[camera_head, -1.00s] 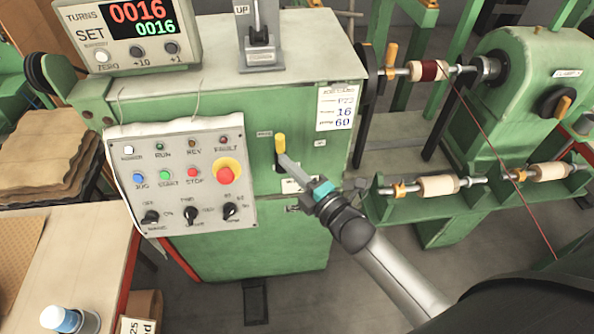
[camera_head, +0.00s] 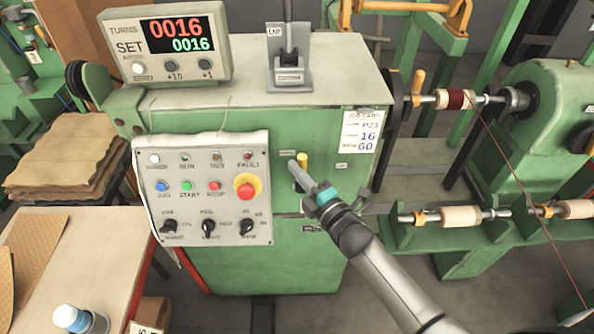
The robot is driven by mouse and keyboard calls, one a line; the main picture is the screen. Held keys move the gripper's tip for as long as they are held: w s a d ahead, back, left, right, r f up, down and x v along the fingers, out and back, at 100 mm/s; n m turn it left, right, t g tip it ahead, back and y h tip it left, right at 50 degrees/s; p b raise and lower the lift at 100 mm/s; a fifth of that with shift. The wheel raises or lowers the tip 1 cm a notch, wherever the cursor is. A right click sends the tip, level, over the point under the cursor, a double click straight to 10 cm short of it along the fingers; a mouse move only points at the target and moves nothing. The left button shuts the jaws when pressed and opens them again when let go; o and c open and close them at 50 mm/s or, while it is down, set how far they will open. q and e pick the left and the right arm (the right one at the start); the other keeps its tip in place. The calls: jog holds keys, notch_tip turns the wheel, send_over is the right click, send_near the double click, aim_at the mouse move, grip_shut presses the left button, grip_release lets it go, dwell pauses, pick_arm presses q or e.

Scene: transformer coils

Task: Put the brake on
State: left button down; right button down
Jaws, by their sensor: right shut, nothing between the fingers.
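A lever with a yellow handle (camera_head: 303,162) stands upright on the green front of the winding machine, right of the control panel. Small labels flank it, too blurred to read. My right gripper (camera_head: 295,167) is shut and empty. Its fingertips are just left of the yellow handle in the picture and overlap its lower left side. I cannot tell whether they touch it. The lever's lower part is hidden behind my gripper. My left gripper is not in view.
The control panel (camera_head: 204,192) with a red stop button (camera_head: 246,187) is close on the left. A counter (camera_head: 165,45) reading 0016 and an upright lever (camera_head: 289,57) are on top. Spools (camera_head: 462,217) and a red wire are on the right.

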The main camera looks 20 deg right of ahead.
jog(key=shift+d+m+b, duration=0.25)
jog(key=shift+m+b, duration=0.05)
jog(key=shift+s+d+m+t+b, duration=0.15)
jog(key=shift+d+m+t+b, duration=0.15)
jog(key=shift+t+b, duration=0.1)
jog(key=s+d+f+m+t+h+b, duration=0.1)
jog(key=d+m+t+h+b, duration=0.1)
jog(key=m+b, duration=0.3)
jog(key=s+d+f+m+t+h+b, duration=0.1)
jog(key=d+f+m+t+h+b, duration=0.1)
jog(key=m+b, duration=0.4)
jog(key=shift+d+f+m+t+h, duration=0.25)
jog(key=shift+d+m+t+h, duration=0.3)
jog(key=shift+d+m, duration=0.8)
